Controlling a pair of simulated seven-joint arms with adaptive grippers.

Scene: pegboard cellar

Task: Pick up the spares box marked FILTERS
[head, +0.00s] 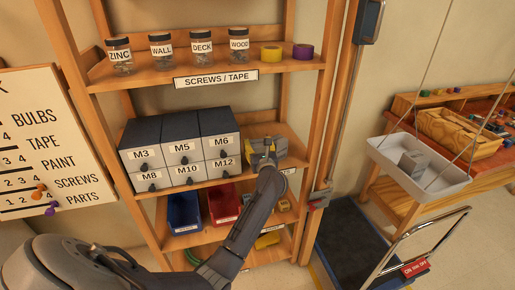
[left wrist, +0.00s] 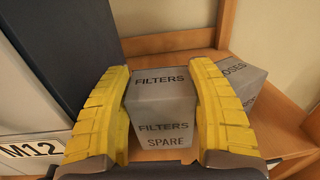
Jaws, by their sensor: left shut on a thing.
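The spares box marked FILTERS (left wrist: 163,118) is a grey box with FILTERS on its top and FILTERS SPARE on its front. It stands on the wooden shelf, between the yellow fingers of my left gripper (left wrist: 162,112), which is shut on its sides. In the head view my left gripper (head: 262,152) reaches the shelf just right of the drawer cabinet and hides most of the box. My right gripper is not in view.
A second grey box (left wrist: 244,80), its label partly hidden and ending in OSES, stands close on the right. The drawer cabinet (head: 181,145) is close on the left. Jars and tape rolls stand on the shelf above; a blue bin (head: 184,212) and a red bin (head: 223,203) sit below.

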